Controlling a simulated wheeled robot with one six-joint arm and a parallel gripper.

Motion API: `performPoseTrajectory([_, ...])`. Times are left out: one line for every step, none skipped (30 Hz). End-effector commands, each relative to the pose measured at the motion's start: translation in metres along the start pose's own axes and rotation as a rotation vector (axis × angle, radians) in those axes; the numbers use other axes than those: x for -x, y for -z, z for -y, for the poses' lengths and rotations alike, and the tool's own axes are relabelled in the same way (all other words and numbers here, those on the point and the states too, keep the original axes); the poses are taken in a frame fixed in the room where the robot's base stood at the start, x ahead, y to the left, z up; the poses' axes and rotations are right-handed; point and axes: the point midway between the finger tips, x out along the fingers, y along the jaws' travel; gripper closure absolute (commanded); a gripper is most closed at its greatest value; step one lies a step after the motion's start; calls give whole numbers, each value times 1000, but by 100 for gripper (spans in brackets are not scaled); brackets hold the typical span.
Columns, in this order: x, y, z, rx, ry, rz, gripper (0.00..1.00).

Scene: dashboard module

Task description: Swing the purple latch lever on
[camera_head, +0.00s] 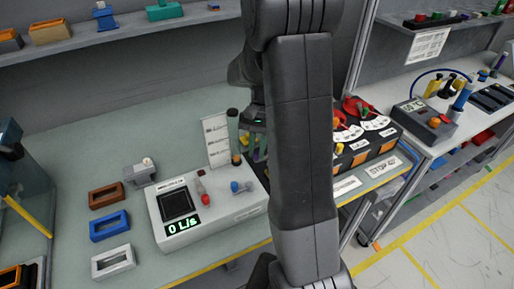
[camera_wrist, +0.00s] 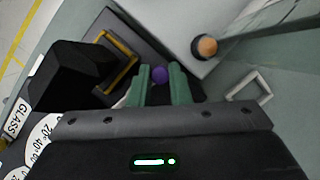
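The purple latch lever shows in the wrist view as a round purple knob (camera_wrist: 160,75). It lies between the two green fingertips of my gripper (camera_wrist: 161,80), with a small gap at its sides; I cannot tell whether either finger touches it. The fingers stand apart. The rest of the lever is hidden below the fingers. In the head view my gripper (camera_head: 254,148) is at the back of the bench, beside the black and orange module, and largely covered by my arm. The lever cannot be clearly made out there.
An orange round knob (camera_wrist: 207,46) stands near the fingers, and a yellow frame (camera_wrist: 118,62) and a black block lie to the left. In the head view a flow meter box (camera_head: 205,212) stands in front.

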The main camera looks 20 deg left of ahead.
Motion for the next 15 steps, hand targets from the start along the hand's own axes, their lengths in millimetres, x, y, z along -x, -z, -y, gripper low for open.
performPoseTrajectory([0, 0, 0, 0, 0, 0, 100])
performPoseTrajectory([0, 0, 0, 0, 0, 0, 100])
performPoseTrajectory([0, 0, 0, -1, 0, 0, 100])
performPoseTrajectory([0, 0, 0, -2, 1, 0, 100])
performPoseTrajectory([0, 0, 0, -4, 1, 0, 100])
performPoseTrajectory([1, 0, 0, -8, 3, 0, 100])
performPoseTrajectory([1, 0, 0, -13, 5, 0, 100])
performPoseTrajectory([1, 1, 0, -19, 7, 0, 100])
performPoseTrajectory([1, 1, 0, -28, 11, 0, 100])
performPoseTrajectory([2, 1, 1, -37, 15, 0, 100])
performPoseTrajectory([2, 2, 1, -47, 19, 0, 100])
performPoseTrajectory([2, 2, 1, -64, 26, 1, 100])
performPoseTrajectory([3, 3, 1, -79, 32, 1, 100])
performPoseTrajectory([3, 3, 2, -94, 39, 1, 100])
performPoseTrajectory([4, 4, 2, -118, 48, 0, 100])
